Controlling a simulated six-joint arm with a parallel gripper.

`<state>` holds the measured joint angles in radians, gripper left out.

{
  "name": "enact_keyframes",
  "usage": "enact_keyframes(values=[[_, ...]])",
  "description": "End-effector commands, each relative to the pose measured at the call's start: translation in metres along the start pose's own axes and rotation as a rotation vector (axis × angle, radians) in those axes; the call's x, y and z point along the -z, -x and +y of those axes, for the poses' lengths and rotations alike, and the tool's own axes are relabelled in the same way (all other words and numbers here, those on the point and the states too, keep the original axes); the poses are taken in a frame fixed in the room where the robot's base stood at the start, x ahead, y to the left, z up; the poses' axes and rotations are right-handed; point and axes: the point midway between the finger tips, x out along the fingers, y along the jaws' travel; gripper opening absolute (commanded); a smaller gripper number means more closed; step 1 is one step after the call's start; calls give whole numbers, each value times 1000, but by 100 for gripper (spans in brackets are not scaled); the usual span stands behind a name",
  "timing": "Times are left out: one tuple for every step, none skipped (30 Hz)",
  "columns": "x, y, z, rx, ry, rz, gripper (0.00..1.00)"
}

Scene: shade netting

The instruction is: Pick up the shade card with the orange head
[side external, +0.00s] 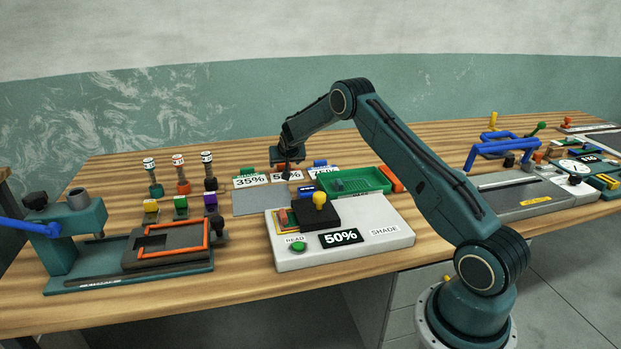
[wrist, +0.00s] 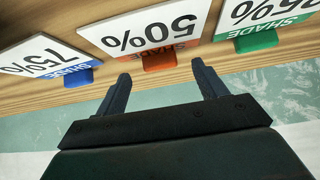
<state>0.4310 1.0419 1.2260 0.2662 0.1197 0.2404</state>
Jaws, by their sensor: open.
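The shade card with the orange head (wrist: 158,62) is white with "50%" printed on it and lies flat in the middle of the wrist view. My gripper (wrist: 160,70) is open and empty, its two fingers showing one to each side of the orange head. In the side external view my gripper (side external: 287,174) points down over the 50% card (side external: 296,176) and partly hides it. I cannot tell how high the fingertips are above the head.
A blue-headed 75% card (wrist: 42,57) and a green-headed card (wrist: 262,22) flank it closely. A grey plate (side external: 260,201), a green tray (side external: 362,181) and a white shade reader (side external: 345,245) lie in front. Stamps (side external: 181,176) stand to the left.

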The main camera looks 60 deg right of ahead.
Motion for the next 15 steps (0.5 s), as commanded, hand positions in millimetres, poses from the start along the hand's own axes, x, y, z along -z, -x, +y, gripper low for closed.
enact_keyframes(values=[[0, -6, 1, -1, -1, -1, 71], [0, -9, 1, -1, -1, -1, 71], [-1, -13, 1, -1, -1, -2, 71], [0, -15, 1, -1, -1, -1, 71], [0, -18, 1, -1, -1, -1, 71], [-1, -20, 1, -1, -1, -2, 71], [0, -22, 1, 0, -2, -1, 71], [0, -24, 1, 0, -2, -1, 71], [0, -25, 1, 0, -1, -1, 71], [0, -26, 1, 0, -1, -1, 71], [0, -27, 1, 0, -1, -1, 71], [0, -28, 1, 0, -1, -1, 71], [0, -28, 1, 0, -1, -1, 71], [0, -28, 1, 0, -1, -1, 71], [0, -28, 1, 0, -1, -1, 71]])
